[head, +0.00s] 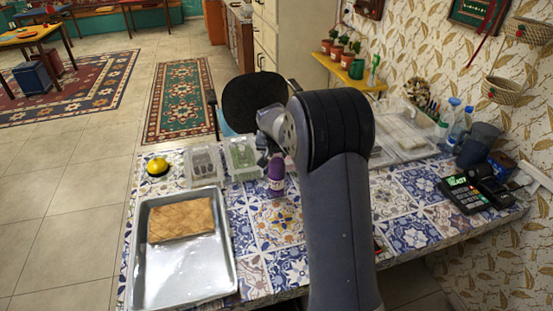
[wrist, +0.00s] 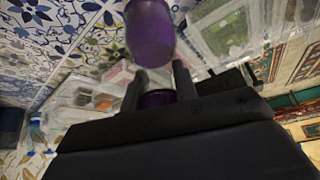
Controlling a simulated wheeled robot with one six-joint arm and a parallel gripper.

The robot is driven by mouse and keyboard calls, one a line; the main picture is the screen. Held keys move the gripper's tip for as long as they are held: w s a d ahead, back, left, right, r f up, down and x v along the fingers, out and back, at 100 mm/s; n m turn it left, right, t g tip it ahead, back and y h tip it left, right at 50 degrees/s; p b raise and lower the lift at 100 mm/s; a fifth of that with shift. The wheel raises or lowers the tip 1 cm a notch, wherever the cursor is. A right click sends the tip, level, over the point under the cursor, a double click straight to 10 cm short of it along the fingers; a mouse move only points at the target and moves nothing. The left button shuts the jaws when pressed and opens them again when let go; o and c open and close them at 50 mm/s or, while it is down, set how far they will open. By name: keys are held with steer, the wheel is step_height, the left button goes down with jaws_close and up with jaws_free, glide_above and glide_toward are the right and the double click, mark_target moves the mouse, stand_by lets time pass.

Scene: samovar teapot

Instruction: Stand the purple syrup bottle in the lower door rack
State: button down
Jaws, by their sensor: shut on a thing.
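The purple syrup bottle (head: 276,180) is upright at the middle of the tiled table in the head view. I cannot tell whether its base touches the table. My gripper (head: 272,155) is above it and shut on its upper part, mostly hidden by my own arm. In the wrist view the bottle (wrist: 151,35) reaches out past the two dark fingers of my gripper (wrist: 160,82), and a purple part of it shows between them. No door rack is in view.
A metal tray (head: 180,279) with a brown slab (head: 181,220) lies at the front left. A yellow dome (head: 157,167) and clear containers (head: 242,155) stand behind. A card terminal (head: 466,193) is at the right. A black chair (head: 250,100) stands beyond the table.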

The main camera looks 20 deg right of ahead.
step_height(320, 180, down, 2)
steer(key=shift+f, duration=0.25)
steer(key=c, duration=1.6)
jaws_free()
steer(key=shift+f, duration=0.15)
steer(key=o, duration=0.5)
